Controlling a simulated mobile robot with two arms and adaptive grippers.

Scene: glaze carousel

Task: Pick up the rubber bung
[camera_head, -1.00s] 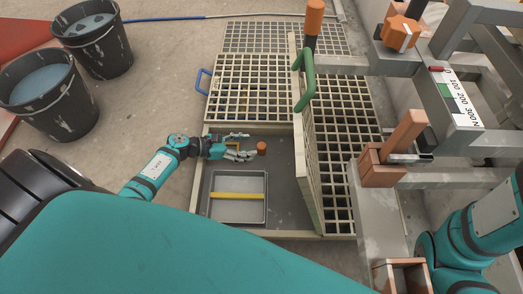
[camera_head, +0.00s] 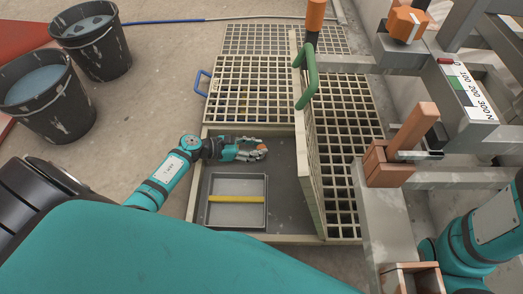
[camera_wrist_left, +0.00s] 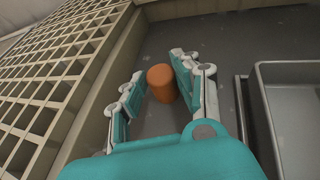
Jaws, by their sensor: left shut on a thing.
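The rubber bung (camera_head: 261,147) is a small orange cylinder in the sunken grey bay among the gratings. It also shows between the fingers in the left wrist view (camera_wrist_left: 162,83). My left gripper (camera_head: 259,152) is shut on it, low over the bay floor. In the left wrist view my left gripper (camera_wrist_left: 158,75) has one finger on each side of the bung. The fingers hide most of the bung in the head view. My right gripper is out of view.
A grey tray (camera_head: 252,222) with a yellow bar lies in the bay just below the gripper. A grating panel with a green handle (camera_head: 311,75) stands along the bay's right side. Flat grating (camera_head: 245,88) lies behind. Two black buckets (camera_head: 45,95) stand at left.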

